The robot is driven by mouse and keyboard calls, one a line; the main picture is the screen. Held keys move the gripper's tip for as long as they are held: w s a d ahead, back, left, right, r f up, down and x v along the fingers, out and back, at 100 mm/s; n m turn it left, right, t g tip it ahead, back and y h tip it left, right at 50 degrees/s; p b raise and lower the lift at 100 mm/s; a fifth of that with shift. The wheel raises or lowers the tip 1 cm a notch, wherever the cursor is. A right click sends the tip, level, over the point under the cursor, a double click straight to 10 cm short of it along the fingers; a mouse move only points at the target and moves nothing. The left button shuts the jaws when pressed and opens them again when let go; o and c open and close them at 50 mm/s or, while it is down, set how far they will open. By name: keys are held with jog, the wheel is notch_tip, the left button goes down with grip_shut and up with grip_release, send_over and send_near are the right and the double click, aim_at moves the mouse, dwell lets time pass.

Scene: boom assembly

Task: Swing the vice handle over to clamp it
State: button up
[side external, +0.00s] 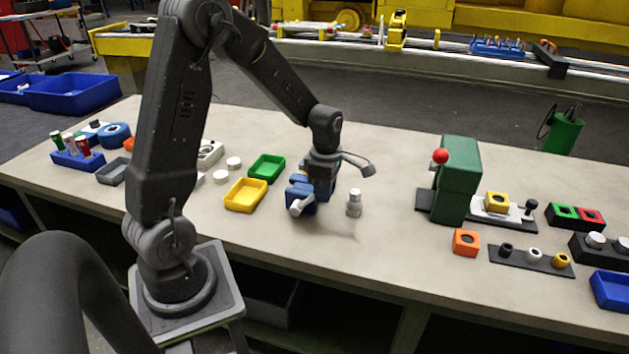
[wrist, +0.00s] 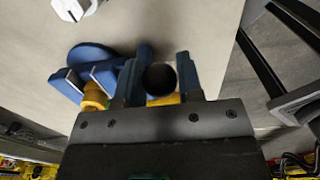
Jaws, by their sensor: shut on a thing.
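The blue vice (side external: 299,190) stands on the bench near the middle. In the wrist view the vice (wrist: 90,60) lies left of my fingers, with a brass-coloured part (wrist: 94,97) at its jaws. The round black knob of the vice handle (wrist: 160,79) sits between my two fingers. My gripper (side external: 319,188) reaches down right beside the vice, and in the wrist view its fingers (wrist: 163,62) are shut on the knob. The rest of the handle is hidden by the gripper body, and in the side view my wrist covers the knob.
A small silver fitting (side external: 354,204) stands on the bench just right of the gripper. Yellow (side external: 246,208) and green (side external: 267,179) trays lie left of the vice. A green press (side external: 459,185) with a red ball stands to the right. The bench between fitting and press is clear.

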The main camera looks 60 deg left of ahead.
jog(key=shift+w+f, duration=0.1)
jog(key=shift+w+d+f, duration=0.3)
jog(key=shift+f, duration=0.15)
jog(key=shift+w+d+f, duration=0.25)
jog(key=shift+d+f, duration=0.05)
jog(key=shift+f, duration=0.15)
jog(key=shift+w+f, duration=0.1)
jog(key=shift+w+d+f, duration=0.2)
jog(key=shift+f, duration=0.25)
jog(key=shift+w+d+f, duration=0.15)
jog(key=shift+f, duration=0.25)
jog(key=o, duration=0.5)
jog(key=shift+c, duration=0.2)
